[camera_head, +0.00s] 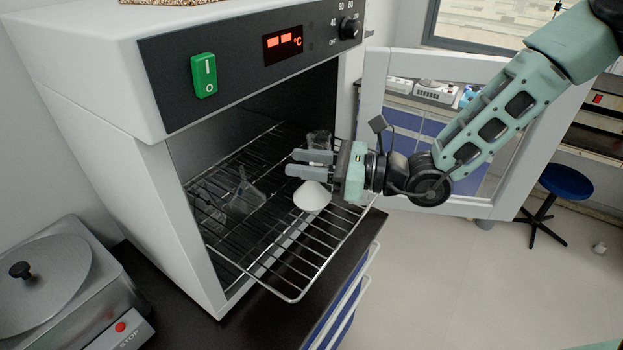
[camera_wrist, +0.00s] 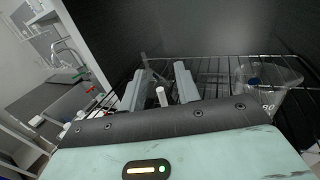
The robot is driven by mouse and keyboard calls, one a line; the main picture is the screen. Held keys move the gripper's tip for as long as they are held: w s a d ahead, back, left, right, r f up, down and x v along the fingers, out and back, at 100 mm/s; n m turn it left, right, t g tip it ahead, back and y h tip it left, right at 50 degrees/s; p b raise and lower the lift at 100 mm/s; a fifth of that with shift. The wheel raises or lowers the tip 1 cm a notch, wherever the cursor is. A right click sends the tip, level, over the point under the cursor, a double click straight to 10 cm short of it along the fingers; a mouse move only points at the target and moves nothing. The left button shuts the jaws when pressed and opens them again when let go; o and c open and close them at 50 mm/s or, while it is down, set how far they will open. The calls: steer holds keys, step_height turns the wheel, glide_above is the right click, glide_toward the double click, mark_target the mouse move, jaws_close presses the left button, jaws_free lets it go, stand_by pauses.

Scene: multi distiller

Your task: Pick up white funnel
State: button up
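The white funnel (camera_head: 312,197) sits wide end down on the pulled-out wire rack (camera_head: 301,262) of the oven, just below my gripper in the head view. In the wrist view its narrow white stem (camera_wrist: 161,97) points up between the fingers. My gripper (camera_head: 292,163) lies roughly level, reaching in from the right. In the wrist view my gripper (camera_wrist: 159,72) is open, with a finger on each side of the stem and a visible gap on both sides. The lower part of the funnel is hidden in the wrist view.
Clear glassware (camera_head: 244,196) stands on the rack deeper inside the oven (camera_head: 165,190); a glass beaker (camera_wrist: 268,78) shows at right in the wrist view. The oven door (camera_head: 377,85) is open behind my arm.

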steer(key=shift+w+a, duration=0.1)
steer(key=shift+a, duration=0.3)
jaws_close()
